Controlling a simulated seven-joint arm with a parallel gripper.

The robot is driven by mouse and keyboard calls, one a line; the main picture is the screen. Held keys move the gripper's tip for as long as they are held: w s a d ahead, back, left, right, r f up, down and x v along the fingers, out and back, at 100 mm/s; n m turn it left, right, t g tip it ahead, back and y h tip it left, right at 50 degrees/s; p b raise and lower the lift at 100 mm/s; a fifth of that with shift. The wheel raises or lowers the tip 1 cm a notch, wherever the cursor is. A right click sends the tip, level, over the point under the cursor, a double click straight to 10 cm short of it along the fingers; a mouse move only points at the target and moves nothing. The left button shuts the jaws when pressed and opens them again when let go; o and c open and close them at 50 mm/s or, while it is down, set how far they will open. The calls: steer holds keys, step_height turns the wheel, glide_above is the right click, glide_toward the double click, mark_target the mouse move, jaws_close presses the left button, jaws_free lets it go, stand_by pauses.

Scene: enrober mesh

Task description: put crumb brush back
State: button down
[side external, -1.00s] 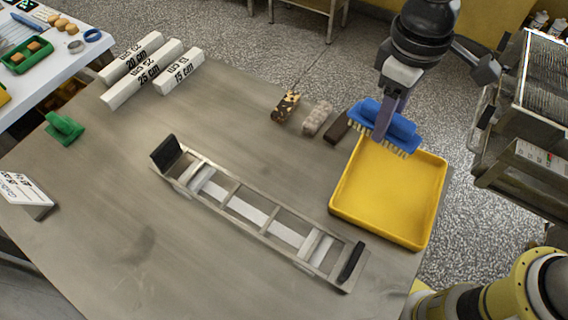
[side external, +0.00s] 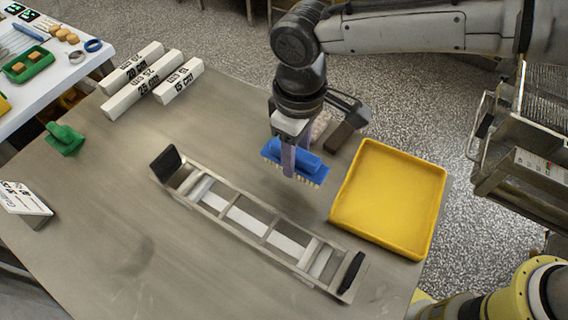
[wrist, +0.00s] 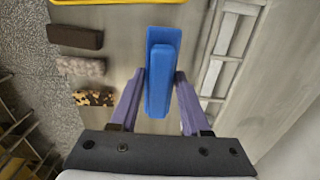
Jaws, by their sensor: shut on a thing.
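The crumb brush (side external: 280,152) has a blue back and handle with pale bristles pointing down. My gripper (side external: 289,170) is shut on its handle and holds it over the steel table, left of the yellow tray (side external: 336,210) and behind the metal frame. In the wrist view the blue brush (wrist: 160,70) lies between the two purple fingers of my gripper (wrist: 160,78). Whether the bristles touch the table is unclear.
The ladder-like metal frame (side external: 262,232) lies across the table. Dark brown (wrist: 75,37), lumpy pale (wrist: 80,70) and speckled (wrist: 93,98) bars sit nearby. White labelled blocks (side external: 180,82) and a green tool (side external: 65,138) stand left.

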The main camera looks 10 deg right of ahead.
steer(key=a+f, duration=0.1)
steer(key=w+f, duration=0.1)
steer(key=shift+w+a+f, duration=0.2)
steer(key=shift+a+f, duration=0.1)
steer(key=shift+a, duration=0.05)
steer(key=shift+f, duration=1.55)
steer(key=shift+f, duration=0.1)
steer(key=shift+c, duration=1.8)
jaws_free()
steer(key=shift+f, duration=0.1)
step_height(320, 180, up, 12)
steer(key=shift+r, duration=0.2)
